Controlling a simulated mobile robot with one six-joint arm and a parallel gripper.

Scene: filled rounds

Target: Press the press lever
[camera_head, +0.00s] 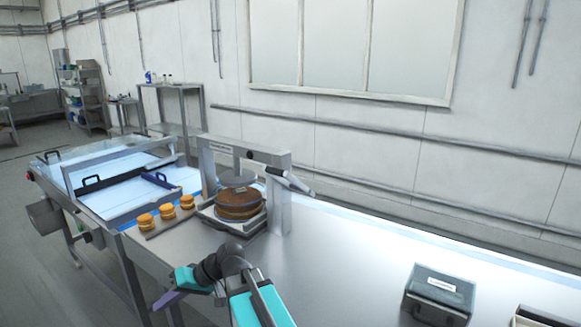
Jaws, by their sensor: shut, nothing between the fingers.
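The press is a grey metal frame (282,205) standing on the steel table. A round press plate (238,179) hangs under the beam, above a thick brown round (240,198) on the press base. My gripper (166,300) is at the lower left, at the end of my teal and dark arm, over the table's front edge. It is small in view, shut and empty, well apart from the lever.
Several small filled rounds (167,211) sit on a board left of the press. Further left is a blue-white tray area (125,196) with dark handles. A dark box (438,292) stands on the right. The table between press and box is clear.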

